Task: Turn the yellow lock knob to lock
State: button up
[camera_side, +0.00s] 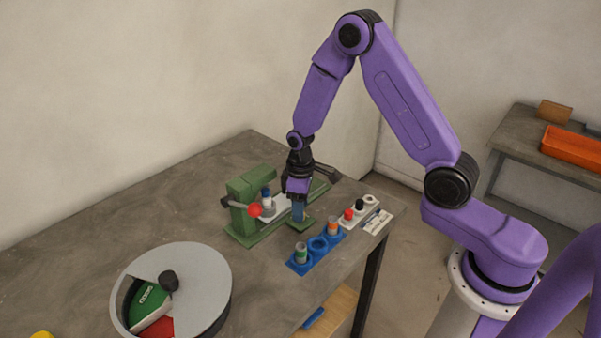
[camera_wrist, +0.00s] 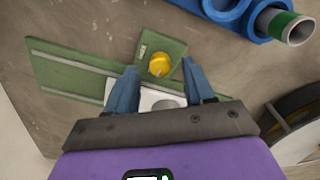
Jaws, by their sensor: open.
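The yellow lock knob (camera_wrist: 159,64) sits on a small green plate (camera_wrist: 150,44) of the green jig. In the wrist view it appears between the tips of my two blue fingers, with a gap on each side. My gripper (camera_wrist: 159,68) is open and holds nothing. In the side view my gripper (camera_side: 298,216) points straight down over the front of the green jig (camera_side: 243,232), and I cannot make out the knob there. A white part (camera_wrist: 160,98) lies in the jig, partly hidden by my gripper.
A blue holder (camera_side: 300,268) with ringed tubes and a white tray (camera_side: 372,201) stand in front and to the right. A round grey container (camera_side: 213,300) stands front left. The table's left rear is clear.

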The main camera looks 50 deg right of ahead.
notch_tip(320, 180, up, 16)
dwell(0.5)
jog(key=s+a+r+n, duration=0.1)
jog(key=s+n, duration=0.2)
jog(key=s, duration=1.1)
jog(key=s+a+r+n, duration=0.1)
jog(key=s+a+n, duration=0.1)
jog(key=s, duration=1.3)
jog(key=shift+a+n, duration=0.3)
jog(key=shift+n, duration=0.4)
jog(key=shift+s+r, duration=0.1)
